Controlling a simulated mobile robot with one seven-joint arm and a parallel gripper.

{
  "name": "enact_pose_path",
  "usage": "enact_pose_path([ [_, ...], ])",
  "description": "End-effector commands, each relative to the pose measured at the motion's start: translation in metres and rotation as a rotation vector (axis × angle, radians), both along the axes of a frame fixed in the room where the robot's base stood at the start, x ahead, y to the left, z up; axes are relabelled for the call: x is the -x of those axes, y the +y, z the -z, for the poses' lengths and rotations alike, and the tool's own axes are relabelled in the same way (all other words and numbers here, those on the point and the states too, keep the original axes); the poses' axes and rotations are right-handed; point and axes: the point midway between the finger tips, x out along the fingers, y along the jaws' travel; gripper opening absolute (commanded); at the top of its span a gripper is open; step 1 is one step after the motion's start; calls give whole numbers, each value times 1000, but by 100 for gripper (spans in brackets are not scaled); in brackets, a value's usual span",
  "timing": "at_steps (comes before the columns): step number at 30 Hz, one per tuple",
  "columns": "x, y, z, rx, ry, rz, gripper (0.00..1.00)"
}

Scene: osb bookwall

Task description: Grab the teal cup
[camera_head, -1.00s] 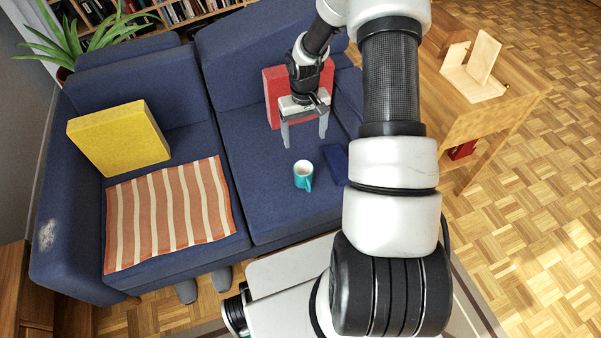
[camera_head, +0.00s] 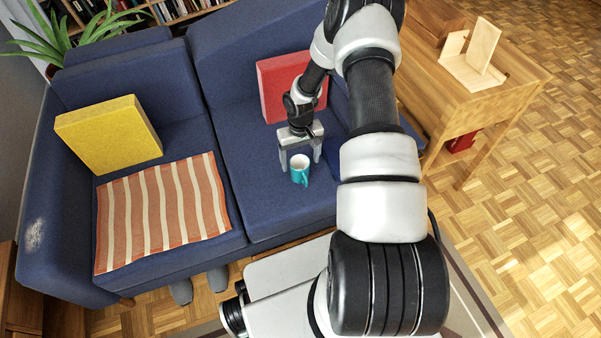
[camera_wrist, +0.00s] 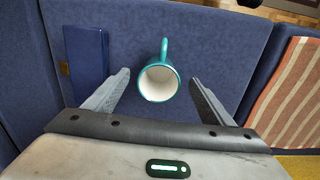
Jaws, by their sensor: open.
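The teal cup (camera_head: 299,171) stands upright on the blue sofa seat, its white inside showing and its handle toward the front. It also shows in the wrist view (camera_wrist: 158,82), where its handle points to the top of the picture. My gripper (camera_head: 301,167) is open, with its fingers pointing down just behind and around the cup. In the wrist view the cup lies between the two fingers of my gripper (camera_wrist: 160,88), with a gap on each side, nearer the right finger's tip. Nothing is held.
A dark blue book-like object (camera_wrist: 86,54) lies on the seat beside the cup. A red cushion (camera_head: 280,87) leans on the sofa back behind my gripper. A striped cloth (camera_head: 160,215) and a yellow cushion (camera_head: 108,134) are at the left. A wooden table (camera_head: 480,95) stands at the right.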

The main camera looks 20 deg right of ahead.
Motion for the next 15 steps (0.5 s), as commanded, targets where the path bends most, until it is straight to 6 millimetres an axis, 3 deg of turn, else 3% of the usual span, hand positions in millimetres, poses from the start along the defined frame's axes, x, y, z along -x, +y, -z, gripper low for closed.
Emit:
enact_pose_path([
  [9,-1,-1,46,-1,1,1,77],
  [15,-2,-1,48,-1,0,1,77],
])
